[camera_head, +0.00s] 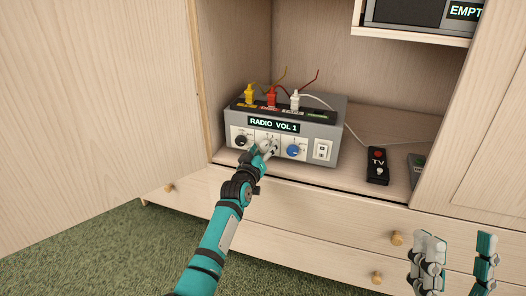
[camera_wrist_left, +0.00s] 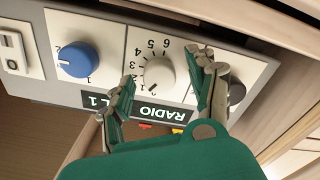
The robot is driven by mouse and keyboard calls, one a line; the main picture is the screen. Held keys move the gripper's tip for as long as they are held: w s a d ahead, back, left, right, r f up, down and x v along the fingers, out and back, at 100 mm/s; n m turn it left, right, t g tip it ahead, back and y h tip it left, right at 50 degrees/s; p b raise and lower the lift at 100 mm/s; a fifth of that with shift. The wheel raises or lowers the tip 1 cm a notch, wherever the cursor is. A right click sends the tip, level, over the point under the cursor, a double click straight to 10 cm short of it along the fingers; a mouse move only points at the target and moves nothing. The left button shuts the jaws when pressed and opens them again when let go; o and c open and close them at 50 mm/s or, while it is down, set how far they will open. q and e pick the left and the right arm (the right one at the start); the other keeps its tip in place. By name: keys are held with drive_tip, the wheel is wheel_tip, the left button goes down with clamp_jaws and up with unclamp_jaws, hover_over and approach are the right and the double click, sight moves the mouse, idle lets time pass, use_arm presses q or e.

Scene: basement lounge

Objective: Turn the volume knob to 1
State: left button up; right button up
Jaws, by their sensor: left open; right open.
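The white volume knob (camera_wrist_left: 159,74) sits on a numbered dial in the middle of the front panel. My left gripper (camera_head: 266,148) is at this panel and mostly hides the knob in the head view. In the left wrist view my left gripper (camera_wrist_left: 168,72) is open, with a finger on each side of the knob; contact cannot be told. The knob's lower edge points near the low numbers. My right gripper (camera_head: 455,248) is open and empty at the lower right.
A blue knob (camera_head: 293,151), a black knob (camera_head: 241,140) and a white switch (camera_head: 322,150) flank the volume knob. Yellow, red and white plugs (camera_head: 271,98) stand on top. Drawers (camera_head: 320,223) are below.

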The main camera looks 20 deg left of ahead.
use_arm(q)
drive_tip(key=s, duration=1.2)
drive_tip(key=shift+a, duration=0.2)
